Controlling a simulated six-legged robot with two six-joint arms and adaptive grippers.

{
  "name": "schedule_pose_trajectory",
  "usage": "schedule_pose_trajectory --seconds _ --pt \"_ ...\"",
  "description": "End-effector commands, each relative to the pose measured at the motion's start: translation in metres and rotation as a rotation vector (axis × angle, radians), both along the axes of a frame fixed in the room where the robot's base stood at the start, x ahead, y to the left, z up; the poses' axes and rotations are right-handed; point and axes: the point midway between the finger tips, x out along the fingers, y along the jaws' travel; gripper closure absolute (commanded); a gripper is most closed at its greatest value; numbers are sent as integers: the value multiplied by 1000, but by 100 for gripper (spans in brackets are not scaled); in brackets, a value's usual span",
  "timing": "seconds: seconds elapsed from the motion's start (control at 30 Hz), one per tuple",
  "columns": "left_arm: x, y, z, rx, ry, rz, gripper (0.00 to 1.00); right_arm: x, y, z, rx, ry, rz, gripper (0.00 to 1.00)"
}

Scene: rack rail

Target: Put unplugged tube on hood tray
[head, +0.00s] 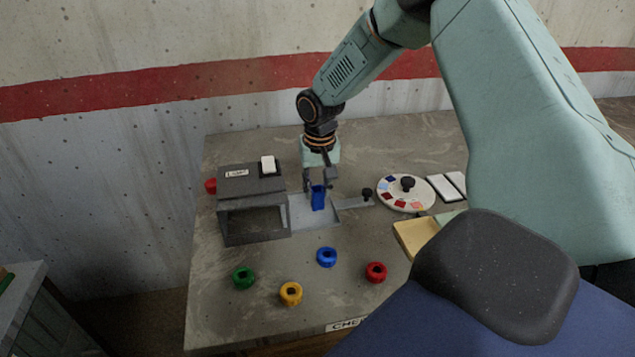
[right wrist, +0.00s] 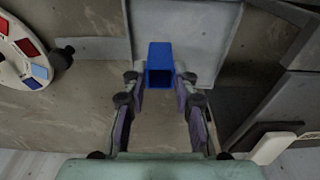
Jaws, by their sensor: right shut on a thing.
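The blue square tube (head: 318,198) is upright between the fingers of my right gripper (head: 319,184), which is shut on it. In the right wrist view the tube (right wrist: 160,62) shows its open hollow end between the fingertips (right wrist: 160,80). The pale grey hood tray (head: 327,219) extends from the open side of the dark grey hood (head: 252,187). The tube is over the tray; I cannot tell whether its lower end touches it. The tray also shows behind the tube in the right wrist view (right wrist: 204,40). My left gripper is not in view.
A white switch (head: 268,164) is on top of the hood. A round color dial (head: 390,196) and a yellow tray (head: 413,234) are to the right.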

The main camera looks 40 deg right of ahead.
Motion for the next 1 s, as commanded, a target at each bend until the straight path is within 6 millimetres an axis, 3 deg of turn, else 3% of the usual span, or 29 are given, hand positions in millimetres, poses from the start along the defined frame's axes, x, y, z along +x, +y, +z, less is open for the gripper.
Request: schedule_pose_trajectory --seconds 0.63,0.67,0.93,1.0 --pt "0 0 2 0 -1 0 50 0 0 -3 0 0 0 90" --pt "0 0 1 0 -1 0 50 0 0 -3 0 0 0 70" --pt "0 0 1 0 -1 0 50 0 0 -3 0 0 0 48" --pt "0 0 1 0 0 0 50 0 0 -3 0 0 0 46"
